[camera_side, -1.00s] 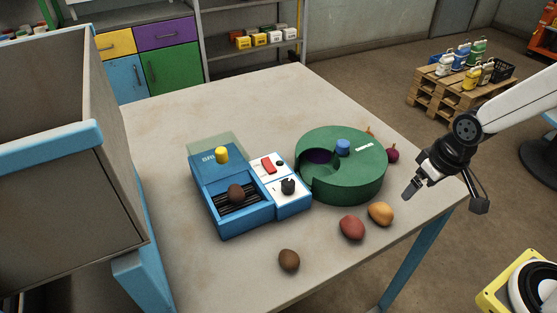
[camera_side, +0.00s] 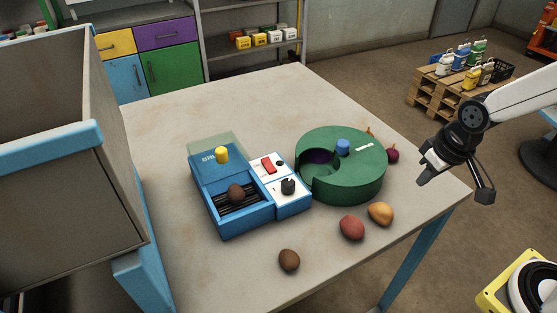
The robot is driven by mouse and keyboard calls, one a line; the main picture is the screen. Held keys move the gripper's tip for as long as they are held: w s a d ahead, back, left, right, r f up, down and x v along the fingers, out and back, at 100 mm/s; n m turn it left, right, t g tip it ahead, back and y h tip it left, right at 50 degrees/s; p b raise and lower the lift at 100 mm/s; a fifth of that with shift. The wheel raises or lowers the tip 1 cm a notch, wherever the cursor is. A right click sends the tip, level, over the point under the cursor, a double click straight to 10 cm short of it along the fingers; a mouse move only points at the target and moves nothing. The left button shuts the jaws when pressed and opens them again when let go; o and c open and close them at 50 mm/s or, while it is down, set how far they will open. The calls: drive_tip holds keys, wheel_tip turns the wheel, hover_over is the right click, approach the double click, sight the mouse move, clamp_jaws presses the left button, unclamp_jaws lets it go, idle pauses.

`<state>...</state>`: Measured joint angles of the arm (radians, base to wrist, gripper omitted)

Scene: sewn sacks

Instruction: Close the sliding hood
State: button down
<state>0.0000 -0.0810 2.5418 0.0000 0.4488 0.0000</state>
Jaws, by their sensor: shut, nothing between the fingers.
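The blue grill box (camera_side: 232,222) stands on the table left of the green drum. Its blue sliding hood (camera_side: 208,171), with a yellow knob (camera_side: 222,154), sits at the back end. The front part is uncovered, showing dark grill bars with a brown round item (camera_side: 236,193) on them. A clear pane shows behind the hood. A white panel (camera_side: 278,176) with a red switch and a black dial is on the box's right side. My gripper (camera_side: 423,182) is shut and empty, above the table's right edge, well right of the box.
A green round drum (camera_side: 345,185) with a blue knob and an open sector stands between the box and my gripper. A brown item (camera_side: 289,260), a red one (camera_side: 352,227) and a yellow one (camera_side: 380,213) lie in front.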

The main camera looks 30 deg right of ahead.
drive_tip(key=shift+w+v, duration=0.3)
drive_tip(key=shift+v, duration=1)
drive_tip(key=m+g+y, duration=0.1)
drive_tip(key=m+y, duration=0.1)
drive_tip(key=y, duration=1.2)
approach(233, 151)
wheel_tip(233, 151, up, 4)
drive_tip(key=s+d, duration=0.3)
drive_tip(key=w+t+y, duration=0.2)
drive_tip(key=w+y, duration=0.1)
drive_tip(key=w, duration=0.2)
drive_tip(key=shift+y, duration=0.3)
drive_tip(key=f, duration=0.3)
drive_tip(key=w+a+f, duration=0.1)
drive_tip(key=f, duration=0.1)
drive_tip(key=x, duration=1)
drive_tip(key=shift+s, duration=0.15)
drive_tip(key=shift+s+a, duration=0.25)
drive_tip(key=shift+s, duration=0.35)
drive_tip(key=shift+s+a, duration=0.25)
drive_tip(key=shift+s, duration=0.35)
drive_tip(key=shift+s+a, duration=0.3)
drive_tip(key=shift+s, duration=0.25)
